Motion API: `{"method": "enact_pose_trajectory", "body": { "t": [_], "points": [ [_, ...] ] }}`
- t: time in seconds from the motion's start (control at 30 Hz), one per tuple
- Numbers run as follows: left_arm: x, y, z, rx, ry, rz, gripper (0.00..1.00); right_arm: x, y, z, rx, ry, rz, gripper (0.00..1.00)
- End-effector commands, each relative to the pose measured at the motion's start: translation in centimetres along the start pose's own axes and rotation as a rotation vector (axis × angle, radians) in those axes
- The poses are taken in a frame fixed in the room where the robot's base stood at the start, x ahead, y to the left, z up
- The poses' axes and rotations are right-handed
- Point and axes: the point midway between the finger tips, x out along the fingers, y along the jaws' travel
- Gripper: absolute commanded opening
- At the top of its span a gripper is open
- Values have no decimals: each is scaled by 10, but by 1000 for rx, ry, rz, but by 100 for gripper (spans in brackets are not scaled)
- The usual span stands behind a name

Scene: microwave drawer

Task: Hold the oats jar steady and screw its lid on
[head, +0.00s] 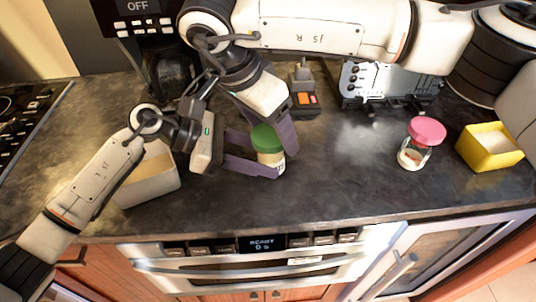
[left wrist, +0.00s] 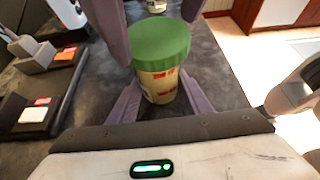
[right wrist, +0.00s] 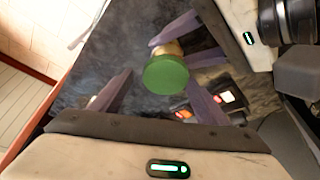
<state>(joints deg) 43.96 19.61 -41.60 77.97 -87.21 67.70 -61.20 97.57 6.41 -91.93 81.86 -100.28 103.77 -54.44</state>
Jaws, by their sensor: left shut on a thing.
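The oats jar (head: 270,158) is a small cream jar with red marks, upright on the dark counter; it also shows in the left wrist view (left wrist: 160,88). Its green lid (head: 266,138) sits on top; I cannot tell how tightly. My left gripper (head: 264,160) is shut on the jar's body from the left, one purple finger on each side. My right gripper (head: 274,132) reaches down from above. Its fingers are spread on either side of the lid, and the right wrist view shows gaps between them and the lid (right wrist: 165,75).
A jar with a pink lid (head: 427,131) and a yellow box (head: 489,147) stand at the right. A beige container (head: 150,180) is beside my left arm. The counter's front edge is close.

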Motion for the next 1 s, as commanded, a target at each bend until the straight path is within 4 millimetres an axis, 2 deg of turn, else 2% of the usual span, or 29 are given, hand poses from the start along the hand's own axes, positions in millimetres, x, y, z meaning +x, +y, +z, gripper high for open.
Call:
{"method": "enact_pose_trajectory", "body": {
  "t": [0.1,0.27,0.5,0.67,0.9,1.0],
  "points": [
    [0,0,0,0,0,0,4,0,1,-1,-167,0,-71,67],
    [1,-1,1,1,-1,-3,4,0,0,0,-278,0,-119,67],
    [1,-2,1,2,-1,-5,4,-1,0,-1,-563,1,-239,67],
    [2,-2,1,2,-1,-5,4,-1,-1,-1,-655,1,-277,67],
    [2,-2,1,2,-1,-6,4,-1,-1,-1,-922,1,-389,67],
    [2,-2,1,2,-1,-6,4,-1,-1,0,-977,2,-411,67]
  ]
}}
